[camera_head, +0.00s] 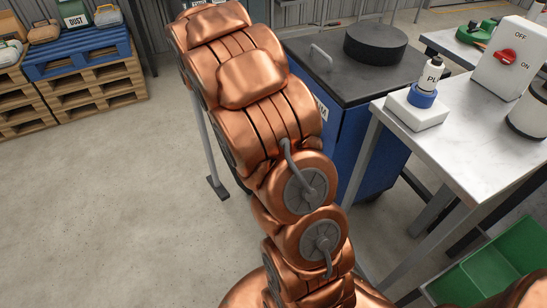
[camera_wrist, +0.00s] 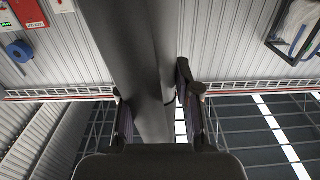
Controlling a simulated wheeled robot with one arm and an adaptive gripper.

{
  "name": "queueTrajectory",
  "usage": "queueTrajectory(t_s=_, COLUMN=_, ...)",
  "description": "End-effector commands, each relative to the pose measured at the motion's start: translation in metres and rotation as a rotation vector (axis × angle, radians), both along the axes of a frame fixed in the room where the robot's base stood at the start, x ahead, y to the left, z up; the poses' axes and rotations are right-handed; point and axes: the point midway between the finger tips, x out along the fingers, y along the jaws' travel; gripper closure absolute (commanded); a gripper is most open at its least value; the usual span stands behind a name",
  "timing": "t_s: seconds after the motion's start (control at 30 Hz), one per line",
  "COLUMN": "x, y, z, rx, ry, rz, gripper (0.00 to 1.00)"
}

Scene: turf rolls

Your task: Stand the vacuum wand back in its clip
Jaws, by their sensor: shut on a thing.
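In the wrist view, a thick dark grey tube, which looks like the vacuum wand (camera_wrist: 145,60), runs from the top edge down between the two fingers of my gripper (camera_wrist: 156,110). The fingers are shut on it, one on each side. Its ends are not clear in that view. In the head view my copper arm hides the gripper. A thin grey post with a flat foot (camera_head: 217,188) shows left of the arm; I cannot tell whether it belongs to the wand. I cannot make out the clip in either view.
A blue cabinet (camera_head: 345,150) with a black top and round black lid stands right of my arm. A metal table (camera_head: 470,150) with a switch box (camera_head: 510,58) is at right, a green bin (camera_head: 500,265) below. Pallets (camera_head: 95,85) stand far left. The left floor is clear.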

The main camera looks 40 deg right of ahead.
Motion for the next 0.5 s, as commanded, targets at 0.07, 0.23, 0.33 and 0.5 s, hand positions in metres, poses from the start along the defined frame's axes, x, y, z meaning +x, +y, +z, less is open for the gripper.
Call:
queueTrajectory(t_s=0.07, x=-0.002, y=-0.022, z=-0.018, rx=-0.001, ry=-0.006, rz=-0.030, gripper=1.00)
queueTrajectory(t_s=0.23, x=-0.009, y=-0.064, z=-0.039, rx=-0.001, ry=-0.006, rz=-0.090, gripper=1.00)
queueTrajectory(t_s=0.33, x=-0.014, y=-0.088, z=-0.051, rx=-0.002, ry=-0.006, rz=-0.124, gripper=1.00)
queueTrajectory(t_s=0.5, x=-0.023, y=-0.123, z=-0.068, rx=-0.001, ry=-0.005, rz=-0.173, gripper=1.00)
